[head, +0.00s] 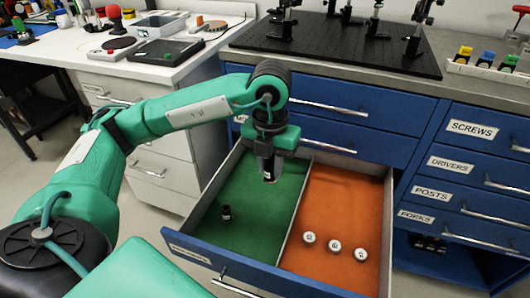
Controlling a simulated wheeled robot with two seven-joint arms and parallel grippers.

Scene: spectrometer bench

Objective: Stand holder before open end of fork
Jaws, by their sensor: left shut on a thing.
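My left gripper (269,176) hangs fingers down over the green left part of an open drawer. It is shut on a small dark thing, apparently a holder, mostly hidden between the fingers. Another small black holder (227,213) stands on the green lining, below and left of the gripper. A black breadboard (340,43) lies on the bench at the back and bears several dark posts and mounts. I cannot make out which part on it is the fork. Small dark pieces (430,243) sit in the opening under the FORKS label. My right gripper is out of view.
The open drawer (255,262) has a divider, and three white-topped round pieces (334,244) stand on its orange right part. A tray with coloured blocks (485,64) sits right of the breadboard. A white side bench (65,47) at left holds instruments.

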